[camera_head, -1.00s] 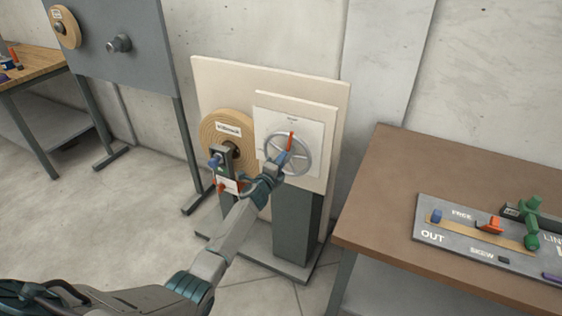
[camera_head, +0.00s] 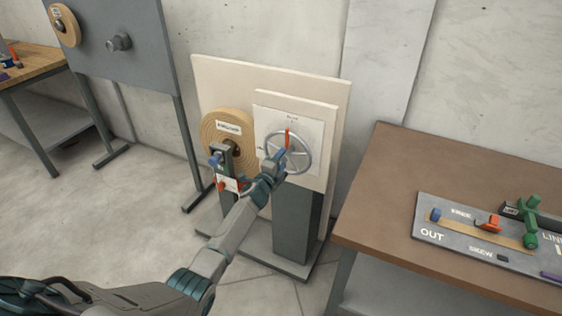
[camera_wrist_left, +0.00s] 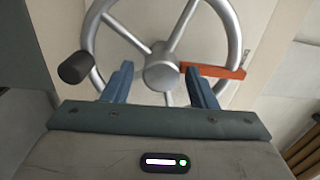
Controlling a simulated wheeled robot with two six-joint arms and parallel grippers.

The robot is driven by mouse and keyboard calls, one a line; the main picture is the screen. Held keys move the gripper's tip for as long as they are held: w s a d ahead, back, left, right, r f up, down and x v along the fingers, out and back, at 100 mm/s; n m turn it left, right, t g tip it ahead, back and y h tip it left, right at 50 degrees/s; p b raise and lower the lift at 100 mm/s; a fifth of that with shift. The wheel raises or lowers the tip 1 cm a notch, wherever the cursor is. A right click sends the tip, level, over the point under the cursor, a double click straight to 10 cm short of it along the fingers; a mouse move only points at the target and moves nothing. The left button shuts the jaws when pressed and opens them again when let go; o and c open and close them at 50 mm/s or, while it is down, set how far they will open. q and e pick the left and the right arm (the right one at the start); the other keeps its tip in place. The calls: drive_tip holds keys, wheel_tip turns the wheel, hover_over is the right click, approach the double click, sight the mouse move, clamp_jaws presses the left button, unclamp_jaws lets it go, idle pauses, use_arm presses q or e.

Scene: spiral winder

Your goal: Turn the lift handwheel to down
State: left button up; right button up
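The lift handwheel (camera_head: 305,165) is a grey spoked wheel on a white plate on the pale panel. An orange-red pointer (camera_head: 288,137) on it stands nearly upright in the head view. In the left wrist view the handwheel (camera_wrist_left: 232,30) shows its round hub, a black knob (camera_wrist_left: 75,67) at left and the orange pointer (camera_wrist_left: 222,72) at right. My left gripper (camera_head: 281,156) is at the wheel's lower left. Its two blue fingers (camera_wrist_left: 157,75) are apart, either side of the hub's lower part and a spoke; contact cannot be told. My right gripper is not in view.
A wooden spiral disc (camera_head: 208,130) and a small clamp-like mechanism (camera_head: 222,160) sit just left of the wheel. A brown table (camera_head: 400,190) with a labelled grey board (camera_head: 455,245) stands at right. A grey panel (camera_head: 140,60) stands at left.

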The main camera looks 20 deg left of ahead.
use_arm(q)
drive_tip(key=shift+s, duration=0.1)
drive_tip(key=shift+s, duration=0.25)
drive_tip(key=s+p, duration=0.2)
drive_tip(key=s, duration=0.8)
drive_tip(key=shift+a, duration=0.2)
